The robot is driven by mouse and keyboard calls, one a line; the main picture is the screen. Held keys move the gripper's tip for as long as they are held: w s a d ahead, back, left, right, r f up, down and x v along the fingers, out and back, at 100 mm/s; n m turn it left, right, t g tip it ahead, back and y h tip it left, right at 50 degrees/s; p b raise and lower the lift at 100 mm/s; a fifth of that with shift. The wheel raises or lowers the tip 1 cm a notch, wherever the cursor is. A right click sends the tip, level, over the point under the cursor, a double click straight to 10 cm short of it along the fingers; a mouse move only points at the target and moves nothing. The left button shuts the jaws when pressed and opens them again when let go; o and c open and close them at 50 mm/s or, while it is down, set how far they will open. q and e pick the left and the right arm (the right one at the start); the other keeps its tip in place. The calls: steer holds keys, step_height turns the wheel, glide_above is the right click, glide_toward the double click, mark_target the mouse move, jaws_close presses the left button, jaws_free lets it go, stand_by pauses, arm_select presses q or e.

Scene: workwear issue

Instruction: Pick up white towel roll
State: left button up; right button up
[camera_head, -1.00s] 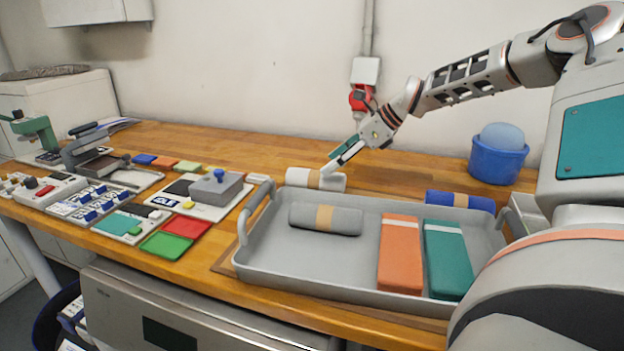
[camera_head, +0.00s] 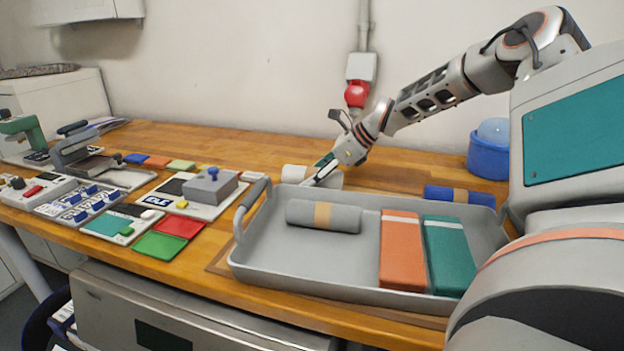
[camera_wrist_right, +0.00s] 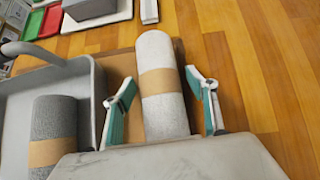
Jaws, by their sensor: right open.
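The white towel roll (camera_head: 294,174) lies on the wooden table just behind the grey tray, partly hidden by my right gripper. In the right wrist view the roll (camera_wrist_right: 160,85) has a tan paper band and lies between the two fingers. My right gripper (camera_head: 318,178) is low over the roll, coming from the right. It is open, with one teal-padded finger on each side of the roll in the right wrist view (camera_wrist_right: 162,108). A gap shows on the roll's right side; contact on the left is unclear. My left gripper is not in view.
The grey tray (camera_head: 262,262) holds a grey towel roll (camera_head: 345,217), an orange folded cloth (camera_head: 401,255) and a teal one (camera_head: 449,258). A blue roll (camera_head: 459,195) and blue tub (camera_head: 488,158) stand right. A stamp block (camera_head: 209,187) and trays crowd the left.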

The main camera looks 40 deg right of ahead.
steer(key=c, duration=1.2)
steer(key=shift+r, duration=0.1)
steer(key=shift+c, duration=0.2)
